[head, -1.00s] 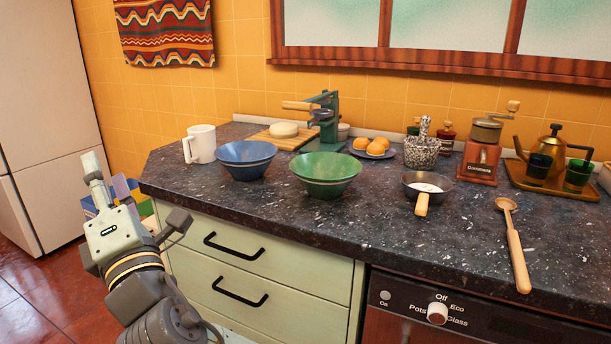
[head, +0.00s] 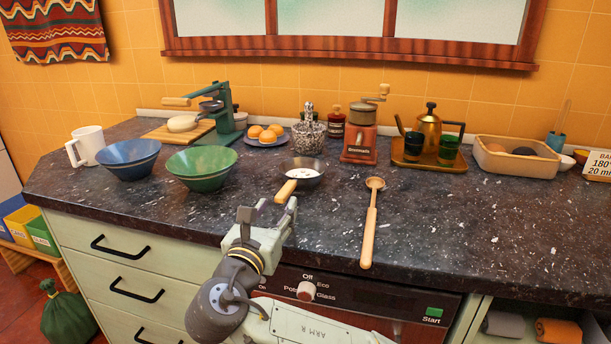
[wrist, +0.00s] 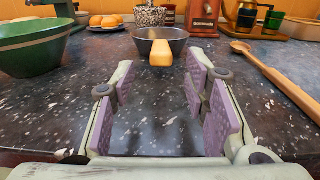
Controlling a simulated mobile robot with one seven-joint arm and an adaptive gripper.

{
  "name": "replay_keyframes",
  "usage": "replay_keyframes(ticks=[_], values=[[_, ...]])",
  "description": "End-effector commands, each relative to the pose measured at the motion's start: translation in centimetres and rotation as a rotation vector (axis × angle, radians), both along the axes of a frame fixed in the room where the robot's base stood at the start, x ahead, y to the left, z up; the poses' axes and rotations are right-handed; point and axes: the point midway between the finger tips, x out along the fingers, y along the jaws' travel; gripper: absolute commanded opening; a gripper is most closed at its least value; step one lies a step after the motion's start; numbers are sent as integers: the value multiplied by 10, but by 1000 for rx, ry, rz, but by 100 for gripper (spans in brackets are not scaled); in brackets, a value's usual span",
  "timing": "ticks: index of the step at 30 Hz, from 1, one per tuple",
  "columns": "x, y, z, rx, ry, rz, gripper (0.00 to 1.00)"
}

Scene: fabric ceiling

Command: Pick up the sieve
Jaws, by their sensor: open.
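The thing that best fits the sieve (head: 311,180) is a small dark round pan with a pale wooden handle and some white inside; I cannot make out a mesh. It rests on the dark counter, handle toward the front edge. It also shows in the wrist view (wrist: 178,37), with its handle (wrist: 161,53) pointing at me. My gripper (head: 268,210) is open and empty at the counter's front edge, short of the handle. In the wrist view the handle end lies ahead, roughly in line with the gap between the purple-padded fingers (wrist: 163,85).
A green bowl (head: 201,168) and a blue bowl (head: 128,159) stand to the left. A wooden spoon (head: 370,230) lies to the right. A speckled pot (head: 308,137), a plate of buns (head: 266,139) and a coffee grinder (head: 359,138) stand behind.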

Motion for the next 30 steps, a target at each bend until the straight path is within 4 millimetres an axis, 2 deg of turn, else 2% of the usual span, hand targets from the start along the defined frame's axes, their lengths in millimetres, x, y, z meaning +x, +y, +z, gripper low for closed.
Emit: replay_keyframes(ticks=[6, 11, 17, 21, 30], values=[[32, -10, 2, 3, 1, -1, 42], [42, -13, 3, 4, 0, 1, 42], [68, -24, 11, 5, 0, 0, 42], [84, -28, 8, 5, 0, 3, 42], [88, -29, 6, 6, -2, 4, 41]])
